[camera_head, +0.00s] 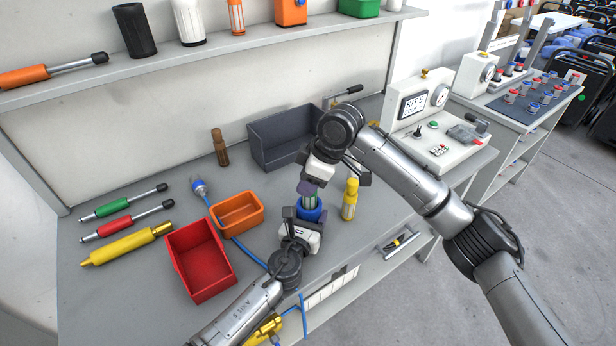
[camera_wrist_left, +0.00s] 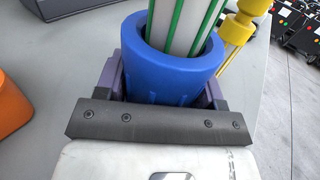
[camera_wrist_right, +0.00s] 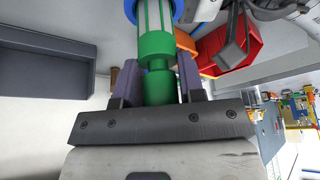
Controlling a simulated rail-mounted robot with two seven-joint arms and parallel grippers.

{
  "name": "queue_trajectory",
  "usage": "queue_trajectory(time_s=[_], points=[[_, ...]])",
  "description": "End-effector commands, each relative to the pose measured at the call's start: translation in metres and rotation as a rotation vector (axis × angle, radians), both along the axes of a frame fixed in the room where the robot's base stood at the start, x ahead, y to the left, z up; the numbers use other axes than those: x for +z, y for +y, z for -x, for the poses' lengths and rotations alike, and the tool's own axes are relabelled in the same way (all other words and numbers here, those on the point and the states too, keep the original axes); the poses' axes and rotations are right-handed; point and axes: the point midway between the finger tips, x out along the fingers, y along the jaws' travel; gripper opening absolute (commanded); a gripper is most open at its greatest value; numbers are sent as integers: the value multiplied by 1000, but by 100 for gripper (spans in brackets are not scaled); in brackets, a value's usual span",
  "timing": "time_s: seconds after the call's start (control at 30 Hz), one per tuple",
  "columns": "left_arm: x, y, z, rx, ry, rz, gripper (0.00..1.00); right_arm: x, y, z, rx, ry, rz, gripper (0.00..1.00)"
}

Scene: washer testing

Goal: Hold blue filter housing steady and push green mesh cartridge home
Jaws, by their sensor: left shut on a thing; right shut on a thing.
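The blue filter housing (camera_head: 311,212) stands on the workbench in the head view; its open top fills the middle of the left wrist view (camera_wrist_left: 172,68). My left gripper (camera_head: 303,219) is shut on the housing, one finger on each side. The green mesh cartridge (camera_head: 309,201), white with green ribs, stands partly inside the housing's mouth, its upper part above the rim. My right gripper (camera_head: 310,187) is above and shut on the cartridge's green end (camera_wrist_right: 157,62), seen in the right wrist view. How deep the cartridge sits inside is hidden.
A yellow bottle-like tool (camera_head: 350,200) stands close right of the housing. A dark grey bin (camera_head: 283,138) is behind. A gauge box (camera_head: 420,100) stands at the right.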

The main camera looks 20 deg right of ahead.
Motion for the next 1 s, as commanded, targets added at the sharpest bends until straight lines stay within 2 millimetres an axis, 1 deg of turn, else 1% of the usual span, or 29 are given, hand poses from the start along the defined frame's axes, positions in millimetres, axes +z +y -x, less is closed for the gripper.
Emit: queue_trajectory(time_s=[0.6, 1.0], points=[[1, 0, 0, -1, -2, 1, 19, -21, 0, 0, 0, 0, 0, 11], [1, 0, 0, -1, -2, 1, 19, -23, 0, 0, 0, 0, 0, 11]])
